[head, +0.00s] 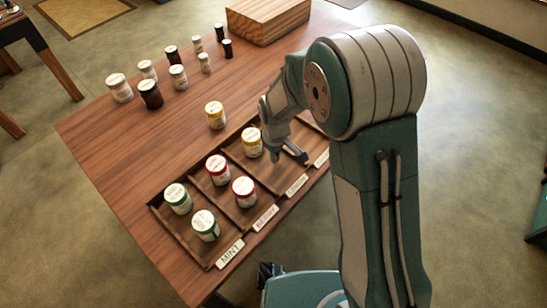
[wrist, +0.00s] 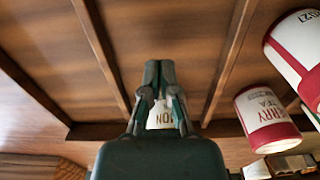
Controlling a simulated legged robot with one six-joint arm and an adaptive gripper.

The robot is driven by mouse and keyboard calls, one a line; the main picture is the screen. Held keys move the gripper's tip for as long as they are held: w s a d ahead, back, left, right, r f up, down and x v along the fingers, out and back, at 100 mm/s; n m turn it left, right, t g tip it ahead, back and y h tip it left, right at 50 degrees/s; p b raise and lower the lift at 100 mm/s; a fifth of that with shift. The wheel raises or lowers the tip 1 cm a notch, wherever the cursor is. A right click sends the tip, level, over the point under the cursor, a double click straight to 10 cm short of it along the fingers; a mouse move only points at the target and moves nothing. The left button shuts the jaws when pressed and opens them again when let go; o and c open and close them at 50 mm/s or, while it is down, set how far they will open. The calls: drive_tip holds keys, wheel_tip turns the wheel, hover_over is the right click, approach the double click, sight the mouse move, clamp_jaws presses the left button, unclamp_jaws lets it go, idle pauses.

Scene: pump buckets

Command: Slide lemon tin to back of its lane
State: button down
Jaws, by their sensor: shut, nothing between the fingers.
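A lemon tin (head: 251,142), white with a yellow lid, stands upright at the back of its tray lane, just left of my gripper. In the wrist view its white label (wrist: 164,116) shows the letters "ON" between my finger links, and the rest is hidden. A second yellow-lidded tin (head: 215,115) stands on the table behind the tray. My gripper (head: 300,156) is shut and empty, pointing down over the tray near the lemon tin. In the wrist view the closed fingers (wrist: 159,68) are over the same lane as the tin. I cannot tell whether they touch it.
Two red-lidded tins (head: 217,169) (head: 244,191) stand in the neighbouring lane, and two green-lidded tins (head: 178,198) (head: 205,225) in the mint lane. Low dividers separate the lanes. Several white and dark jars (head: 150,93) and a wooden box (head: 268,18) stand farther back.

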drive_tip(key=r, duration=0.1)
drive_tip(key=a+r, duration=0.1)
drive_tip(key=r, duration=0.1)
drive_tip(key=a+r, duration=0.1)
drive_tip(key=shift+w+a+r, duration=0.1)
drive_tip(key=shift+a+r, duration=0.1)
drive_tip(key=shift+r, duration=0.05)
drive_tip(key=s+d+r+m+t, duration=0.1)
drive_tip(key=s+d+r+m, duration=0.25)
drive_tip(key=d+r, duration=0.4)
drive_tip(key=s+d+r+m+t, duration=0.2)
drive_tip(key=s+d+r, duration=0.25)
drive_tip(key=r, duration=0.55)
drive_tip(key=s+d+r+m+t, duration=0.2)
drive_tip(key=s+d+r+m, duration=0.2)
drive_tip(key=s+d, duration=0.4)
drive_tip(key=s+m, duration=0.1)
drive_tip(key=s, duration=0.2)
drive_tip(key=shift+s+r+t, duration=0.2)
drive_tip(key=shift+r+t, duration=0.1)
